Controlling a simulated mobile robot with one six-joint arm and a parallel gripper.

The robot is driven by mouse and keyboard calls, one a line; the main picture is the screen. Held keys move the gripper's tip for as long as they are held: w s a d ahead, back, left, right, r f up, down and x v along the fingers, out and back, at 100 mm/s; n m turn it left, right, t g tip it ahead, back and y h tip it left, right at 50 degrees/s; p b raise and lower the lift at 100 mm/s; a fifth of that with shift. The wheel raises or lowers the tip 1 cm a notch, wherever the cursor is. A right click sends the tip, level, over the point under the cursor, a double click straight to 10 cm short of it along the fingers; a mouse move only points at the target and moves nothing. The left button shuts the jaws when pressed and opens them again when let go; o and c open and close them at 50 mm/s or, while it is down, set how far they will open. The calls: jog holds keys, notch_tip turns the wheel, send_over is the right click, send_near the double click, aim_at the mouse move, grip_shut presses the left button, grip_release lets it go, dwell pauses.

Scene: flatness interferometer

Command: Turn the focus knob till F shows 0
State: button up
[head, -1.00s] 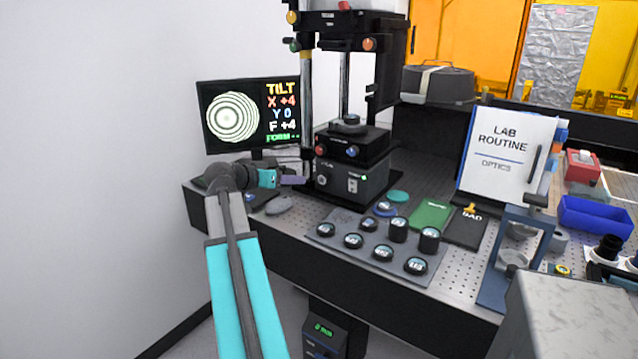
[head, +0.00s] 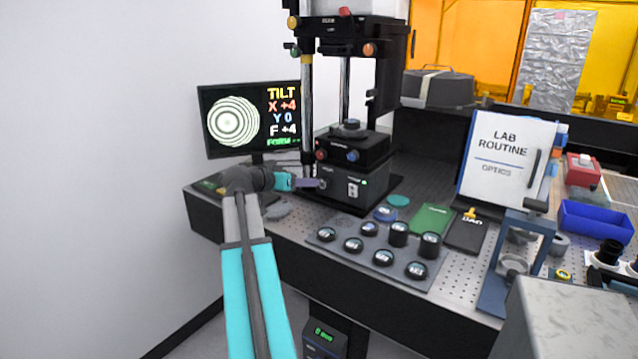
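The monitor (head: 248,120) at the left shows fringe rings and reads X +4, Y 0, F +4. The interferometer (head: 352,150) stands right of it. A small grey knob (head: 323,184) on the left of its base front is likely the focus knob; no label is readable. My gripper (head: 314,183) is at this knob from the left, its purple-grey fingers very close to it. Whether they touch or grip it, and how far apart they are, I cannot tell.
A red knob (head: 321,155) and a blue knob (head: 352,156) sit just above on the stage. A mat (head: 350,256) with several round optics lies in front. A green book (head: 432,218) and a black one (head: 467,232) lie to the right.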

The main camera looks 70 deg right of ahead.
aim_at(322, 182)
jog(key=p+x, duration=0.1)
jog(key=x, duration=0.8)
jog(key=shift+s+d+f, duration=0.15)
jog(key=shift+d, duration=0.2)
jog(key=c, duration=0.9)
jog(key=shift+s+a, duration=0.1)
jog(key=shift+a, duration=0.3)
jog(key=shift+c, duration=0.7)
jog(key=shift+d, duration=0.35)
